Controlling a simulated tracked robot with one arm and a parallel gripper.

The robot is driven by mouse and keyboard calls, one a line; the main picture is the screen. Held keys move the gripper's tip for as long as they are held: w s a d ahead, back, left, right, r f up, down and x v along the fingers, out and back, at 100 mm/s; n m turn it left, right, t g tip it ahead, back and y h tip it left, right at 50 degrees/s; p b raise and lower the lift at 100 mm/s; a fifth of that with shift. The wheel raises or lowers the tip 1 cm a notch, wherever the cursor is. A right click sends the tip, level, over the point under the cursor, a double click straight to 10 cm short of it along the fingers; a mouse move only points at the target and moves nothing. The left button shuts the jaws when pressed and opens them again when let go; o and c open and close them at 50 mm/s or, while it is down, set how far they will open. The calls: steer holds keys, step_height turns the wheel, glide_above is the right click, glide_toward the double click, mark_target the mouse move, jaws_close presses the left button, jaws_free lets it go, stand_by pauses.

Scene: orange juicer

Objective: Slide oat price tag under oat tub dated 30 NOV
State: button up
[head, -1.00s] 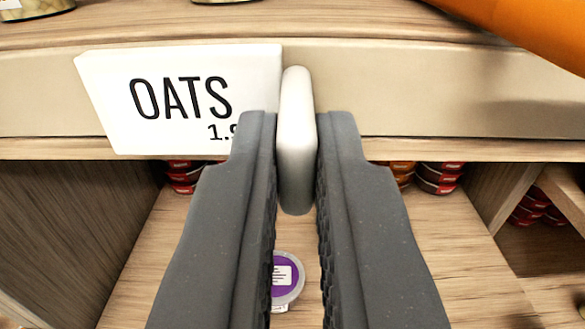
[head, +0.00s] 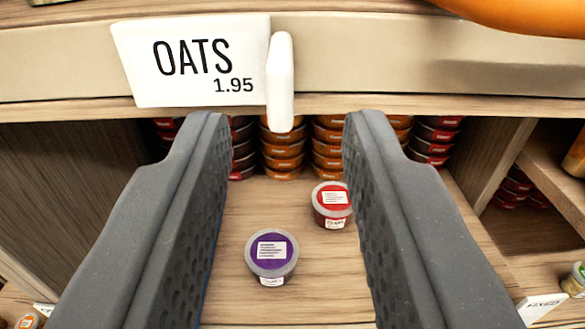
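The oat price tag (head: 190,62) is a white card reading "OATS 1.95". It sits on the beige shelf-edge strip, with a white upright tab (head: 281,80) at its right end. My gripper (head: 288,125) is open and empty; its fingers spread below and to both sides of the tab, apart from it. A tub with a purple label (head: 271,257) stands on the lower shelf between the fingers. A tub with a red label (head: 332,204) stands behind it to the right. Their small print is too small to read, so I cannot tell which tub is dated 30 NOV.
Stacks of orange tubs (head: 283,150) and red tubs (head: 437,140) line the back of the lower shelf. Wooden side walls (head: 490,150) bound the compartment. A large orange object (head: 530,14) overhangs at top right. Another white tag (head: 540,306) shows at lower right.

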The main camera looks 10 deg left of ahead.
steer(key=b+v, duration=0.3)
steer(key=v, duration=0.7)
steer(key=shift+a, duration=0.15)
stand_by(0.4)
steer(key=s+r+m+h, duration=0.2)
steer(key=s+r+m, duration=0.1)
steer(key=s+r, duration=0.6)
steer(key=s+a+f+g+h, duration=0.1)
steer(key=s+f, duration=0.5)
steer(key=s, duration=0.3)
steer(key=s+a+f+g+h, duration=0.1)
steer(key=s+f, duration=0.5)
steer(key=s, duration=0.3)
steer(key=shift+a+b, duration=0.2)
steer(key=shift+b, duration=0.15)
